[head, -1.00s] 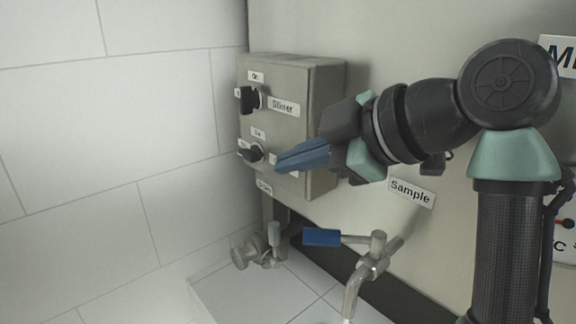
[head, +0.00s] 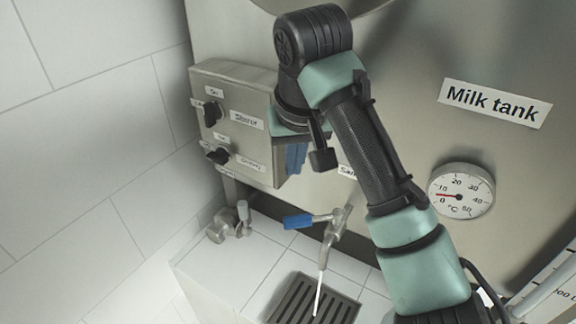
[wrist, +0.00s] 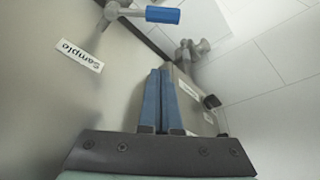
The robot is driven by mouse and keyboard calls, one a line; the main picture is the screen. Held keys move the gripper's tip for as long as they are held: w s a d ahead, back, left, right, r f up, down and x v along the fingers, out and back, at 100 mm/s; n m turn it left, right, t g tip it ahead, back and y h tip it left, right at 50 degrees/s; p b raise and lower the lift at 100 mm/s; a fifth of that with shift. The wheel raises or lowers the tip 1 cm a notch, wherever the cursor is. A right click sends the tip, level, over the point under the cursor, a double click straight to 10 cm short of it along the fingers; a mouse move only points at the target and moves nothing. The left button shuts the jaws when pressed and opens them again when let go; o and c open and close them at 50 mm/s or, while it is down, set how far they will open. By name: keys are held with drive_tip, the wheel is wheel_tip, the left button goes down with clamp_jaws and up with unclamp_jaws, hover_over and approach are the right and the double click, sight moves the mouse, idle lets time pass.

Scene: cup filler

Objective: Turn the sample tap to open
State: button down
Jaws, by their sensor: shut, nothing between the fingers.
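The sample tap (head: 334,232) is a metal tap on the tank wall, its blue-sleeved lever (head: 298,221) pointing left across the pipe. A thin white stream (head: 318,297) runs from its spout toward the drain grate. In the wrist view the blue lever (wrist: 162,15) is at the top, with part of the metal tap body (wrist: 113,10) beside it. My gripper (head: 296,160) has blue fingers, partly hidden by my arm, above the lever and apart from it. In the wrist view the gripper (wrist: 160,72) is shut and empty.
A grey control box (head: 240,120) with two black knobs is close to my gripper at left. A second, lower valve (head: 230,222) stands left of the tap. The slotted drain grate (head: 300,300) lies below. A dial thermometer (head: 461,190) is on the tank at right.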

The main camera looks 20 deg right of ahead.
sight(313, 219)
wheel_tip(313, 219, down, 8)
drive_tip(key=s+p, duration=0.1)
drive_tip(key=p, duration=0.4)
drive_tip(key=shift+a, duration=0.2)
drive_tip(key=shift+d+f, duration=0.1)
drive_tip(key=shift+f, duration=0.05)
